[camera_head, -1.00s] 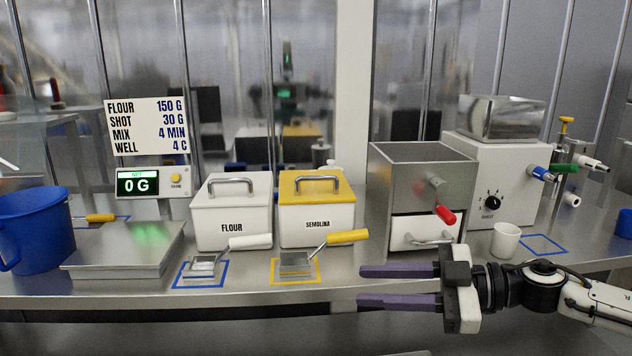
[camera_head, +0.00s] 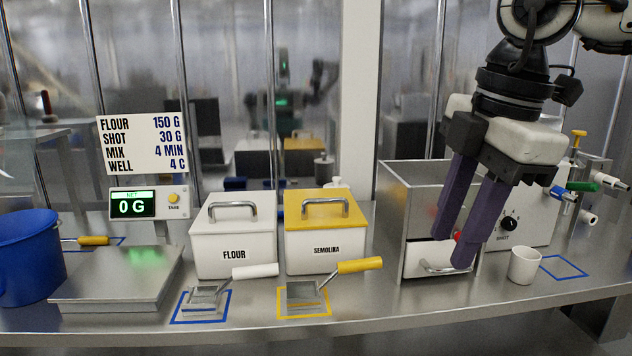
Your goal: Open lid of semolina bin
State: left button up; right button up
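The semolina bin (camera_head: 313,262) is a white box labelled SEMOLINA. Its yellow lid (camera_head: 299,220) sits closed on top with a metal bar handle (camera_head: 325,202). My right gripper (camera_head: 451,251) hangs to the right of the bin, fingers pointing down, in front of the steel machine with the drawer. Its two purple fingers are apart with nothing seen between them but the background. It does not touch the lid. My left gripper is not in view.
The white flour bin (camera_head: 233,264) stands just left of the semolina bin. A yellow-handled scoop (camera_head: 358,265) and white-handled scoop (camera_head: 254,271) lie in front. The steel machine (camera_head: 405,221) stands right of the bins; a white cup (camera_head: 524,266) is beyond it.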

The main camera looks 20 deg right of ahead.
aim_at(319, 208)
jog(key=i, duration=1.25)
